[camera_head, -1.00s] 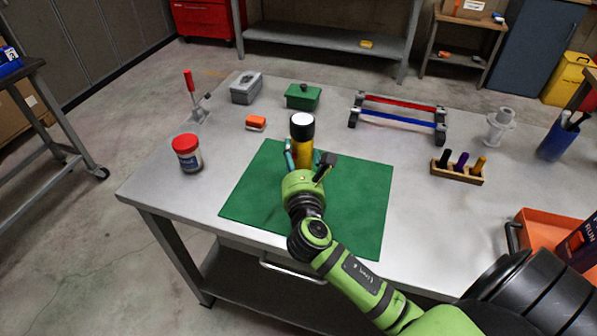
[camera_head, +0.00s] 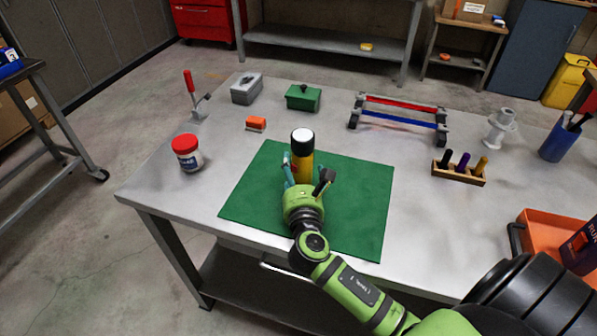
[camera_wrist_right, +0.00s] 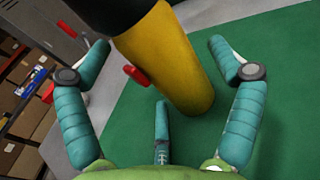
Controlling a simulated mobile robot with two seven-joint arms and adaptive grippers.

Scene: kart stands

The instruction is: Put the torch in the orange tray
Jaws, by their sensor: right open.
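The torch (camera_head: 302,165) has a yellow body, a black head and a white top. It stands upright on the green mat (camera_head: 250,200). My right gripper (camera_head: 306,170) is open at the torch's near side, with its fingers spread on either side of the body. In the right wrist view the yellow body (camera_wrist_right: 172,60) rises between the open teal fingers (camera_wrist_right: 158,45), with gaps visible beside it. The orange tray (camera_head: 545,228) is at the right edge of the table, partly hidden by my arm. My left gripper is not in view.
A wooden holder (camera_head: 459,173), a blue cup (camera_head: 558,142) and a grey spool (camera_head: 499,125) stand at the right. A red-and-blue rack (camera_head: 398,110) is behind. A red-lidded jar (camera_head: 187,152) stands left. Bare tabletop lies between mat and tray.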

